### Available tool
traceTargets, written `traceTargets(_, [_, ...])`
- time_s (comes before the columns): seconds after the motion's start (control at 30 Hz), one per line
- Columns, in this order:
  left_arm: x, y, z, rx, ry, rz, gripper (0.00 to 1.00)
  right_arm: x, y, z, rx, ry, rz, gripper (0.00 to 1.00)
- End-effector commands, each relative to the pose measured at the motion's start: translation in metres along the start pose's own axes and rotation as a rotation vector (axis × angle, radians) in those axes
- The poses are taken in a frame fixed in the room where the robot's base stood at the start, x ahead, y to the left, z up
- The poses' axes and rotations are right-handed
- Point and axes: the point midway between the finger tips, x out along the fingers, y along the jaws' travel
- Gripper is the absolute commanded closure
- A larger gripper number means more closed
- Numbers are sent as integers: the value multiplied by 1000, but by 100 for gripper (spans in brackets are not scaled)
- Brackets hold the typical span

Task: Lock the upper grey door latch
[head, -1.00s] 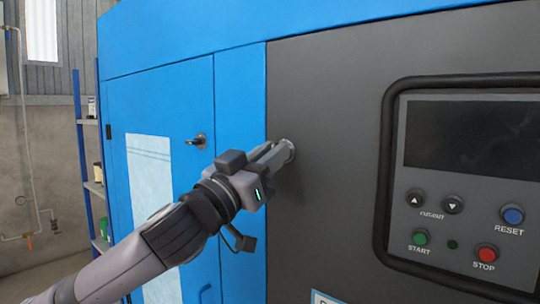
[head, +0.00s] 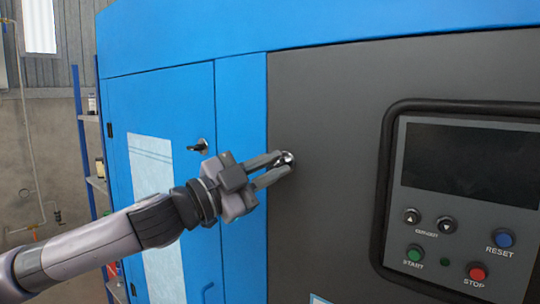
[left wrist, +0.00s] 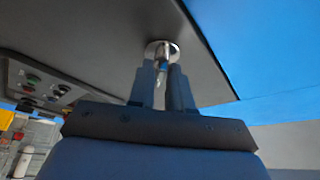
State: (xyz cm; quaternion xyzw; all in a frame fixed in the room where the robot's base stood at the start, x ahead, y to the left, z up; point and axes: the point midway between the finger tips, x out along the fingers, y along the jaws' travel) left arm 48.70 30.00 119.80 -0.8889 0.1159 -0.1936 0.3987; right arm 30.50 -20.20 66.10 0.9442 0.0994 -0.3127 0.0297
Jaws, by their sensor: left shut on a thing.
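The upper latch (head: 287,156) is a small round metal fitting on the dark grey door (head: 335,200), near its left edge beside the blue panel. My left gripper (head: 280,165) reaches it from the left, with its fingertips at the latch. In the left wrist view the latch (left wrist: 161,50) shows as a round silver disc with a narrow part sticking out between the two fingers (left wrist: 163,75). The left gripper is shut on this part. The fingers hide some of it. My right gripper is not in view.
A control panel (head: 470,165) with a dark screen and several buttons stands out from the grey door at the right. A blue door with a black handle (head: 198,146) is at the left, behind my arm. Shelves (head: 90,150) stand farther left.

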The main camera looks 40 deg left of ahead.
Motion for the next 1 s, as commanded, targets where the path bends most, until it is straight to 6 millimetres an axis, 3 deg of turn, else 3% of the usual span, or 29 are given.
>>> traceTargets(0.5, [2, -6, -4, 436, -2, 183, 100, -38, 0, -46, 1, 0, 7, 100])
traceTargets(1.0, [1, -4, -2, 658, -1, 272, 100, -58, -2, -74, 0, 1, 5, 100])
